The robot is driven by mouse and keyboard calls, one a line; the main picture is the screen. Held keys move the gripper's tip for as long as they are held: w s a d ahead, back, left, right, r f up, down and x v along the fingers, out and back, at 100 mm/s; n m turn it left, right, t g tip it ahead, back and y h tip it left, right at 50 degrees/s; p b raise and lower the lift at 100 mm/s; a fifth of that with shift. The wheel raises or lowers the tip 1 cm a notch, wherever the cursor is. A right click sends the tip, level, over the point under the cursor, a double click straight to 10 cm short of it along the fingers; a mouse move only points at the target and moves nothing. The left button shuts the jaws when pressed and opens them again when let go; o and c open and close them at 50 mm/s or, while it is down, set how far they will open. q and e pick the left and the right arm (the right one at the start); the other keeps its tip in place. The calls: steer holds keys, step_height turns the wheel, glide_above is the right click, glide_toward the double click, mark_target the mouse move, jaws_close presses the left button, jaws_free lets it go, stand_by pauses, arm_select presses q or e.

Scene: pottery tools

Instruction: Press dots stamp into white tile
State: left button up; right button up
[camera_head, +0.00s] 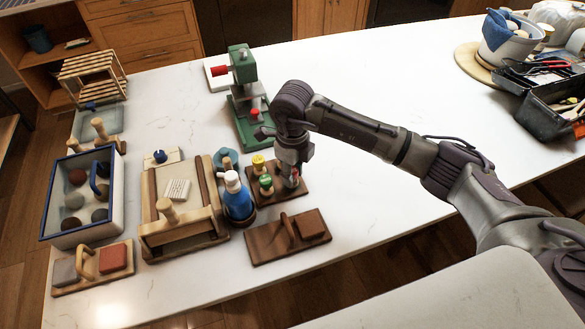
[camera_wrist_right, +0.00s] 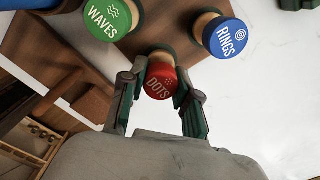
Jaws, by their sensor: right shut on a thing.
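My right gripper (camera_head: 291,174) is over the wooden stamp board (camera_head: 290,190), pointing down. In the right wrist view, the fingers of the right gripper (camera_wrist_right: 162,84) are closed on both sides of the red-capped stamp marked DOTS (camera_wrist_right: 160,82). The dots stamp still appears to be at its place on the board; a gap beneath it cannot be made out. A small white tile (camera_head: 177,190) with faint lines lies on the pale slab of the wooden frame (camera_head: 185,235), left of the board. My left gripper is not in view.
The green WAVES stamp (camera_wrist_right: 110,18) and blue RINGS stamp (camera_wrist_right: 226,38) stand close beside the dots stamp. A blue bottle (camera_head: 238,198) stands between the board and the frame. A green press (camera_head: 246,95) stands behind. The counter's middle right is clear.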

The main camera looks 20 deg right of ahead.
steer(key=shift+f+b, duration=0.3)
steer(key=shift+b, duration=0.05)
stand_by(0.6)
steer(key=o, duration=1.1)
steer(key=shift+r, duration=0.1)
